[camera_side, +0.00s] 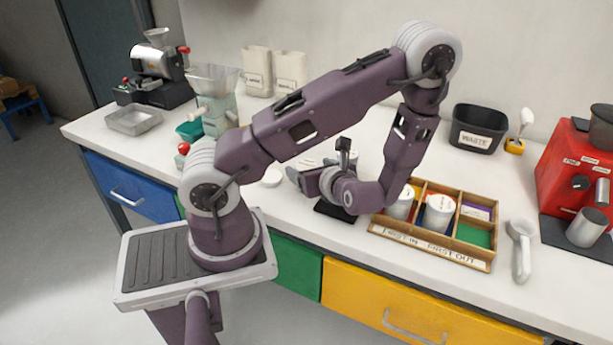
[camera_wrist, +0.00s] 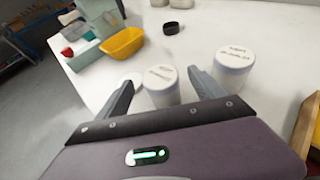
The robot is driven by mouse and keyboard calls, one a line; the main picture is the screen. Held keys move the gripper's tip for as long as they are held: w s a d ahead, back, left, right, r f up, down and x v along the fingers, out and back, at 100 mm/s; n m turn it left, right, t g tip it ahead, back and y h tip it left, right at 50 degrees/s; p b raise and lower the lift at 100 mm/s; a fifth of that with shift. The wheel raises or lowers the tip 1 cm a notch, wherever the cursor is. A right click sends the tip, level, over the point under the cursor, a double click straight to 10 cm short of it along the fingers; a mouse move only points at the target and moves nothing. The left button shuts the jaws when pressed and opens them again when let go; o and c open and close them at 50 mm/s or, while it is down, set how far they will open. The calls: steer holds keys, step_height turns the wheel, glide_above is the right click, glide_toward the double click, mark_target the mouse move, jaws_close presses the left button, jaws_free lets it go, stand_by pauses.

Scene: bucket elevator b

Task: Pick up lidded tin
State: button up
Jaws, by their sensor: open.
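A white lidded tin (camera_wrist: 160,88) with printing on its lid stands upright on the counter in the wrist view, between the two fingers of my open gripper (camera_wrist: 161,80). I cannot tell whether either finger touches it, and its lower part is hidden by my gripper. A second white lidded tin (camera_wrist: 234,68) stands just to the right, outside the right finger. In the side view my gripper (camera_side: 302,179) is low over the counter, left of the wooden tray; white shapes behind it are mostly hidden.
The wooden tray (camera_side: 428,252) at right has compartments, with white tins (camera_side: 438,213) in some. A white scoop (camera_side: 521,250) lies right of it. A black waste bin (camera_side: 477,129) stands behind. A yellow tray (camera_wrist: 123,43) and dark round item (camera_wrist: 173,28) lie farther off in the wrist view.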

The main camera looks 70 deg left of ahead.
steer(key=shift+a+f, duration=0.15)
steer(key=shift+a, duration=0.2)
steer(key=c, duration=1.6)
